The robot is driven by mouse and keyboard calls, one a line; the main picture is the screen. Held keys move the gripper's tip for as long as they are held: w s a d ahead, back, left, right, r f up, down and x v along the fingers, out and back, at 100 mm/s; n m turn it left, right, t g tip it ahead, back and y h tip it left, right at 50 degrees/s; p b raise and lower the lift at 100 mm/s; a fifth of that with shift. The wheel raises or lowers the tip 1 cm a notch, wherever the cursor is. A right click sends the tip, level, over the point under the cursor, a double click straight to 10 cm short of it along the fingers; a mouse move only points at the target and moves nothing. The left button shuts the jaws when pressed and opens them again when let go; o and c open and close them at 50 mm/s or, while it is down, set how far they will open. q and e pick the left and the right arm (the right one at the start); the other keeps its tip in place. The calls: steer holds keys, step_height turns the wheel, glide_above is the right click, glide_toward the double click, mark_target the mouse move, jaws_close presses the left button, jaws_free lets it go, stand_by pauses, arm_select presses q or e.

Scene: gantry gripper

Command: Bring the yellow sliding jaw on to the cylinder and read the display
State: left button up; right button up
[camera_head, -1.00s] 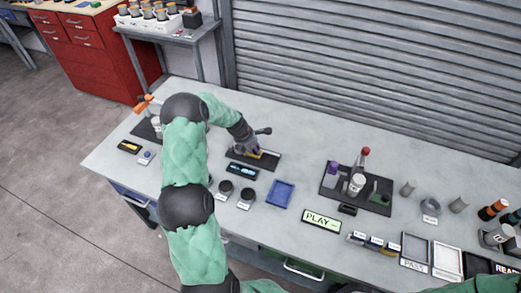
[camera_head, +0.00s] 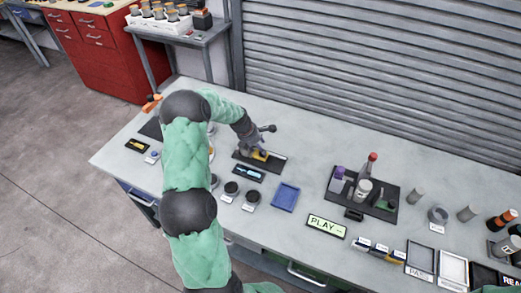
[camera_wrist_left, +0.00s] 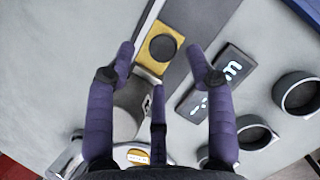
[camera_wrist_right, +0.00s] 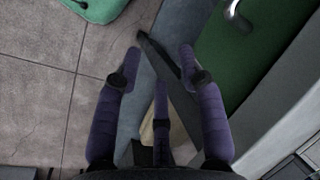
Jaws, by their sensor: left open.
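The yellow sliding jaw (camera_wrist_left: 160,47), with a dark round centre, sits on the dark base (camera_wrist_left: 182,74) in the left wrist view. It also shows in the head view (camera_head: 261,156), partly covered by my left gripper. My left gripper (camera_wrist_left: 164,55) is open, with its fingertips apart on either side of the jaw. Whether they touch it I cannot tell. A grey cylinder (camera_wrist_left: 128,104) appears below the jaw, partly hidden by a finger. The small display (camera_wrist_left: 215,80) is lit, but its characters are too small to read surely. My right gripper (camera_wrist_right: 158,66) is open and empty.
A black tray (camera_head: 345,204) with bottles is to the right. A PLAY sign (camera_head: 326,226) lies nearer the front edge. Bare table (camera_head: 300,150) lies behind the tray.

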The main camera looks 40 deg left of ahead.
arm_select(q)
steer(key=d+v, duration=0.1)
steer(key=v, duration=0.7)
steer(key=shift+s+a+r, duration=0.15)
steer(key=shift+a+r, duration=0.05)
steer(key=shift+a, duration=0.35)
